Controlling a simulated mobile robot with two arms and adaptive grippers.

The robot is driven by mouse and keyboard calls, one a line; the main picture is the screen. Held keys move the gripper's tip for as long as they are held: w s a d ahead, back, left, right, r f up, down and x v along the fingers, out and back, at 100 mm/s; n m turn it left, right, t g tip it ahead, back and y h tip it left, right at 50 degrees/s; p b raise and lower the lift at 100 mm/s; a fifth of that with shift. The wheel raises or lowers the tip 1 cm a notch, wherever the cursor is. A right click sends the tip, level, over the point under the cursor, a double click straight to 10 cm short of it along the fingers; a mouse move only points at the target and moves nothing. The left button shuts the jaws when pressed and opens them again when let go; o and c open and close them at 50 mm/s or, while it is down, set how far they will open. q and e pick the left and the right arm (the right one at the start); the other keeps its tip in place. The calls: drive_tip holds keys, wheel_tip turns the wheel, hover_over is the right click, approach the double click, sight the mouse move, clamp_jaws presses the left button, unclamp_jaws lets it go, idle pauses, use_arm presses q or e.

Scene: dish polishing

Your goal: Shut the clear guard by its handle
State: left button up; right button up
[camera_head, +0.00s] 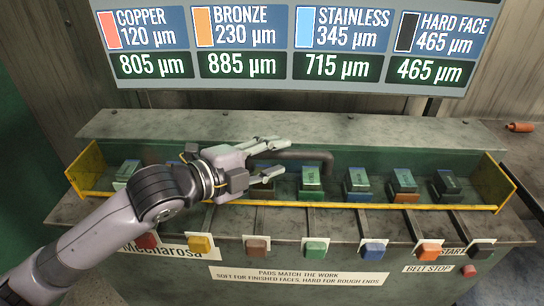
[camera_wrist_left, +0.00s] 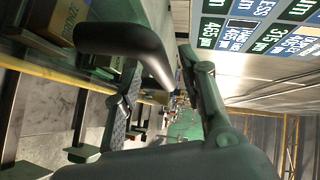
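The clear guard's dark handle (camera_head: 305,155) is a bar with a bent end above the row of blocks in the head view. In the left wrist view the handle (camera_wrist_left: 125,40) is a thick dark curved bar close to the fingers. The guard's clear panel itself is hard to make out. My left gripper (camera_head: 272,160) is open, its fingers spread at the handle's left part. I cannot tell whether they touch it. My right gripper is not in view.
Yellow end plates (camera_head: 88,168) and a yellow front bar (camera_head: 400,207) border a trough with several coloured blocks (camera_head: 311,178). Several coloured buttons (camera_head: 256,246) line the front. A sign panel (camera_head: 290,40) stands behind. An orange cylinder (camera_head: 520,127) lies at right.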

use_arm(q)
drive_tip(key=shift+a, duration=0.1)
drive_tip(key=v, duration=0.7)
drive_tip(key=shift+s+a, duration=0.15)
idle(0.4)
